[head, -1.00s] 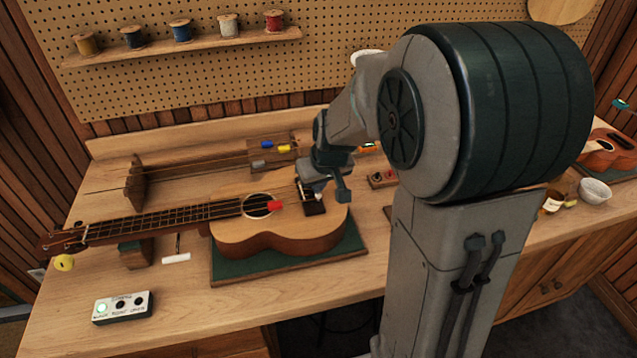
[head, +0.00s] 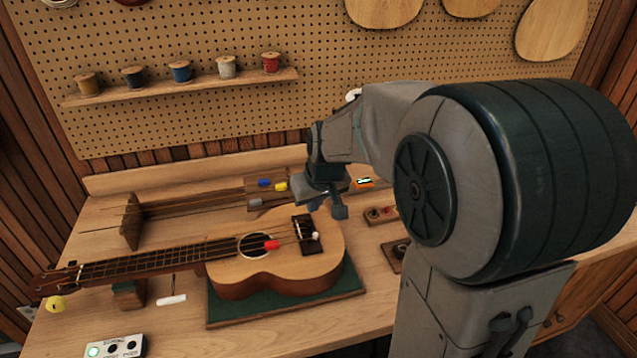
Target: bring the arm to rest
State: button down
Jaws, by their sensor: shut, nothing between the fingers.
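My gripper (head: 327,207) hangs from my bent arm above the bridge end of a ukulele, apart from it as far as I can tell. It is shut and holds nothing; its fingertips are small and partly dark in this view. The ukulele (head: 290,270) lies face up on a green mat (head: 225,313), its neck pointing left.
A wooden rack (head: 131,222) with strings and colored pegs stands behind the ukulele. A white-handled tool (head: 171,300), a yellow tag (head: 56,304) and a control box (head: 115,346) lie left and front. Small wooden blocks (head: 381,215) sit right of the gripper. Spools line a shelf (head: 180,91).

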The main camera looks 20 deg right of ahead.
jog(key=v, duration=0.7)
jog(key=s+f+m, duration=0.1)
jog(key=s+f, duration=0.1)
jog(key=s, duration=0.7)
jog(key=s+f, duration=0.2)
jog(key=s, duration=0.7)
jog(key=shift+s+f+m+g+h+b, duration=0.2)
jog(key=shift+f+m+g+h+b, duration=0.1)
jog(key=shift+f+m+g+b, duration=0.1)
jog(key=shift+a, duration=0.15)
dwell(1.8)
